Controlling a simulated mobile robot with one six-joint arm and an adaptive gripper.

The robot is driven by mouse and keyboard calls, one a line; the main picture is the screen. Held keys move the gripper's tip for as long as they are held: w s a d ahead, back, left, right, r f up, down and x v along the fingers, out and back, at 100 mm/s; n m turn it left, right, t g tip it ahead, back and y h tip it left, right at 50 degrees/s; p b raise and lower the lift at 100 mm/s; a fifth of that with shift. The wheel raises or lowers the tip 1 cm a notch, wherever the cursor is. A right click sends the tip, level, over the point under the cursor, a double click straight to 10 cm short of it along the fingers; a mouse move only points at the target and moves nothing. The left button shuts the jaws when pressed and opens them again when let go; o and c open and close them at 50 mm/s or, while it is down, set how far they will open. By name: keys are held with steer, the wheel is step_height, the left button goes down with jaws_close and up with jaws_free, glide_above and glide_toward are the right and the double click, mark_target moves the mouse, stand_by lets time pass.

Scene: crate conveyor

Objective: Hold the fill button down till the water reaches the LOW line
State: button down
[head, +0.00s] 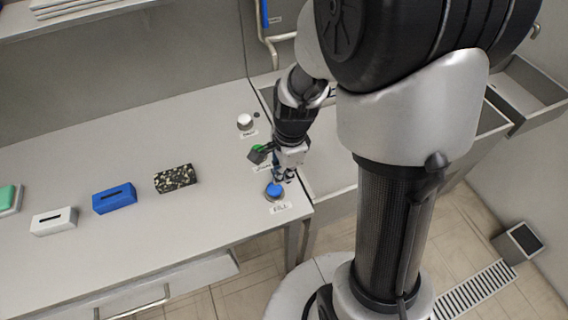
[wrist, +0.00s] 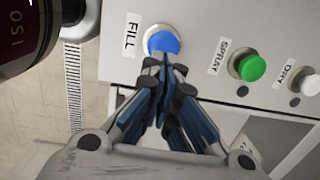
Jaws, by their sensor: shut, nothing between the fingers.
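The blue FILL button (head: 274,189) sits in a metal ring near the right front corner of the counter, with its FILL label beside it. In the wrist view the button (wrist: 162,40) is just beyond my fingertips, its near edge partly hidden by them. My gripper (head: 284,176) is shut and empty, pointing down right beside the button. In the wrist view the gripper's blue-grey fingertips (wrist: 165,66) meet at the button's near edge. I cannot tell whether they touch it. I cannot make out a LOW line or a water level.
A green SPRAY button (wrist: 252,68) and a white DRY button (wrist: 311,85) line up beyond FILL. White (head: 53,221), blue (head: 114,198) and speckled (head: 176,179) blocks stand on the counter (head: 110,150). A blue panel and pale pipe (head: 266,30) are at the back.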

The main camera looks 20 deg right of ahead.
mark_target(280, 186)
steer(key=shift+a+f+b, duration=0.15)
steer(key=shift+f+b, duration=0.3)
steer(key=shift+f, duration=0.95)
steer(key=shift+f, duration=0.1)
